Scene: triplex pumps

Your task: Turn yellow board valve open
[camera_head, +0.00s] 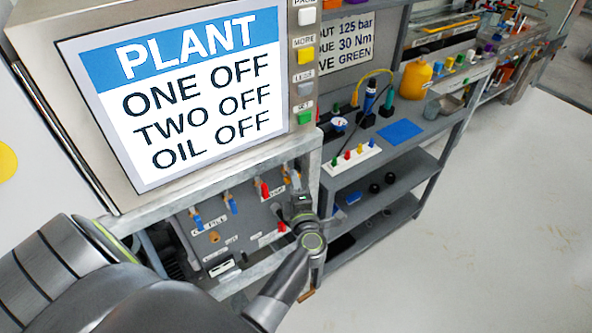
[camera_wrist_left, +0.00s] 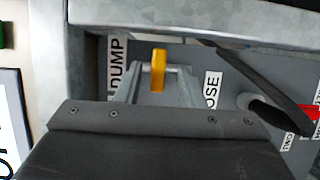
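The yellow valve handle (camera_wrist_left: 158,70) shows in the left wrist view on the grey board, between a DUMP label (camera_wrist_left: 118,64) and a second label ending in OSE (camera_wrist_left: 211,90). My left gripper (camera_wrist_left: 162,82) points at it. Its two grey fingers stand apart, one on each side of the handle, with gaps visible; I cannot tell how deep the handle sits between them. In the head view my left gripper (camera_head: 300,205) is at the right side of the valve board (camera_head: 245,235), under the screen, and my wrist hides part of the board there. My right gripper is not in view.
The PLANT screen (camera_head: 200,85) reads ONE OFF, TWO OFF, OIL OFF. A metal frame rail (camera_head: 215,180) runs just above the board. Blue valve handles (camera_head: 232,205) and a red handle (camera_head: 265,190) are close by. A shelf with a blue mat (camera_head: 400,132) stands right; open floor lies beyond.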

